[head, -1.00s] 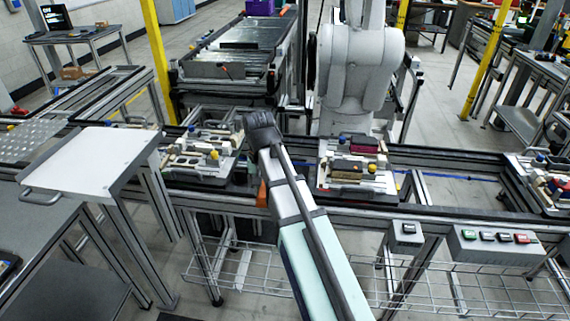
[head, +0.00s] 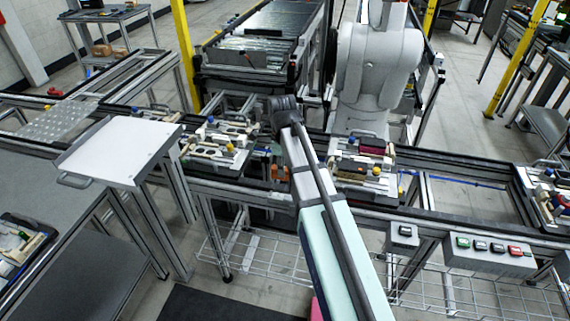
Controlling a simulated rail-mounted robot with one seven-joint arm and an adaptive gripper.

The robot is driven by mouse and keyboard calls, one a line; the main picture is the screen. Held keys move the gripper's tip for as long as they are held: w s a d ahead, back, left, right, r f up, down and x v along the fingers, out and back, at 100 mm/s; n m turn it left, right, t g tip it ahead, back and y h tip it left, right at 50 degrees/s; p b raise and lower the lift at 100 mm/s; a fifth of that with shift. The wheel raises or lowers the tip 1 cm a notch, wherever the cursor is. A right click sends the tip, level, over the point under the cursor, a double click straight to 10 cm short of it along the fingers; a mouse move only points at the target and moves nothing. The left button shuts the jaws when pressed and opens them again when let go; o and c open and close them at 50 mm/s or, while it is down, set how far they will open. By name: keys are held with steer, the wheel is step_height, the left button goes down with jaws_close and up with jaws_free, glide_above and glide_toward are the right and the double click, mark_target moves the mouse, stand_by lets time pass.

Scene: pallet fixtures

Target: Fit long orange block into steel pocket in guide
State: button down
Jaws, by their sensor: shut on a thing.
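My arm reaches from the bottom of the head view up to a black joint (head: 283,105) over the conveyor. My gripper is not visible; the arm hides what lies beyond and below that joint. A small orange piece (head: 280,172) shows just left of my arm, between two pallet fixtures. I cannot tell whether it is the long orange block or what supports it. The left pallet fixture (head: 205,165) and the right pallet fixture (head: 350,176) carry several small parts. The steel pocket and its guide cannot be made out at this size.
A white-topped stand (head: 120,150) is at left, above a grey bench (head: 40,180). Another fixture (head: 548,205) sits at far right. A button box (head: 490,248) hangs on the front rail. A white robot (head: 375,70) stands behind the conveyor.

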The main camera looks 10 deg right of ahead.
steer(key=shift+f+b, duration=2)
steer(key=shift+f, duration=1.8)
steer(key=shift+f+b, duration=0.45)
steer(key=shift+f, duration=0.7)
steer(key=c, duration=0.9)
jaws_free()
steer(key=shift+o, duration=0.2)
steer(key=shift+r, duration=0.1)
step_height(320, 180, up, 12)
steer(key=shift+f, duration=0.1)
